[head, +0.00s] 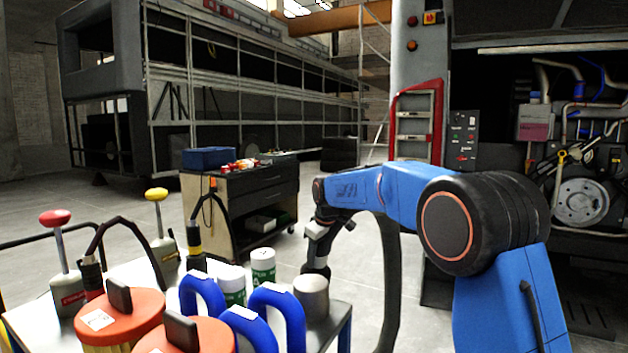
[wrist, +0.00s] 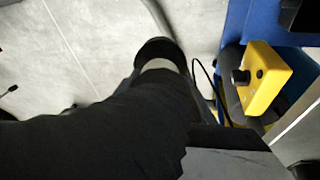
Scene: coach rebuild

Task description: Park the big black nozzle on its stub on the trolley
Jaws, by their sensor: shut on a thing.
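My gripper (head: 317,240) is at the end of my blue arm, over the right end of the trolley. It is shut on the big black nozzle (head: 319,262), which points down just behind a grey cylinder (head: 312,293). The cylinder may be the stub; I cannot tell whether nozzle and cylinder touch. In the wrist view a large black body (wrist: 100,130), seemingly the nozzle, fills the lower left and hides the fingers. The trolley's pale top (head: 135,272) shows at the lower left in the head view.
Blue handles (head: 277,310), white-and-green canisters (head: 263,267) and orange-lidded tubs (head: 120,317) crowd the trolley left of the cylinder. A dark hose (head: 388,290) hangs below my arm. A tool cabinet (head: 255,195) stands behind; a yellow box (wrist: 265,77) shows in the wrist view.

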